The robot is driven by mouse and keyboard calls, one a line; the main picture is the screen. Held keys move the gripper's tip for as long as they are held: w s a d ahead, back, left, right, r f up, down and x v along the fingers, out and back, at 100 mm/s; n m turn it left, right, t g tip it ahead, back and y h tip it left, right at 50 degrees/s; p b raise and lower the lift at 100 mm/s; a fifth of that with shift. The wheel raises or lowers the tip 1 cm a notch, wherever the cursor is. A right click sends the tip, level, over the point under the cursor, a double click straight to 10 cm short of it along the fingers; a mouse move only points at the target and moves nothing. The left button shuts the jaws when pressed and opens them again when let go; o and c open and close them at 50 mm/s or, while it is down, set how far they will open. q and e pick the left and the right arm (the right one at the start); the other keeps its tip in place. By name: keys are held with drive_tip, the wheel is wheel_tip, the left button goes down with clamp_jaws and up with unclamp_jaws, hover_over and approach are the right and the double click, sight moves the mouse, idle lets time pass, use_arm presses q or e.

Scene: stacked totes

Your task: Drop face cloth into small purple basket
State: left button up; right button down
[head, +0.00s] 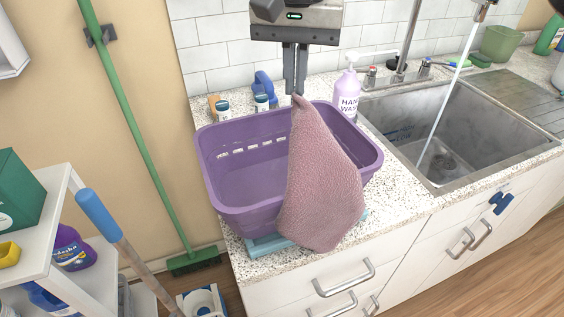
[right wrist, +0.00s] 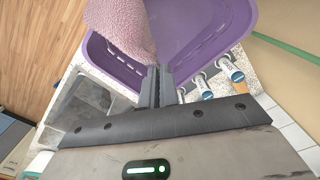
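The small purple basket (head: 240,170) stands on the speckled counter, left of the sink. Its visible inside looks empty. It also shows in the right wrist view (right wrist: 215,35). My right gripper (head: 296,92) comes in from the top and is shut on a corner of the pink face cloth (head: 322,190). The cloth hangs down in front of the basket's right part in the head view, and its lower end reaches past the basket's front rim. The cloth also shows in the right wrist view (right wrist: 125,25). My left gripper is not in view.
A hand wash bottle (head: 347,92) stands behind the basket's right side. Small bottles (head: 262,98) stand behind its left side. A sink (head: 440,130) with running water is to the right. A green broom (head: 140,140) and a white shelf (head: 50,230) are at the left.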

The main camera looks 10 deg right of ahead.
wheel_tip(320, 180, down, 6)
drive_tip(key=b, duration=0.4)
drive_tip(key=shift+s+r, duration=0.1)
drive_tip(key=shift+r, duration=0.15)
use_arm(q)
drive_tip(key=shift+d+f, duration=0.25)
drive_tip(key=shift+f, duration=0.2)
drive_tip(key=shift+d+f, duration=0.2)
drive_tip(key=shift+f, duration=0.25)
use_arm(e)
drive_tip(key=shift+c, duration=1.4)
unclamp_jaws()
use_arm(q)
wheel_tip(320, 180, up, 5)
drive_tip(key=p, duration=0.4)
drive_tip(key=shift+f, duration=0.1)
use_arm(e)
wheel_tip(320, 180, up, 6)
drive_tip(key=shift+f, duration=0.25)
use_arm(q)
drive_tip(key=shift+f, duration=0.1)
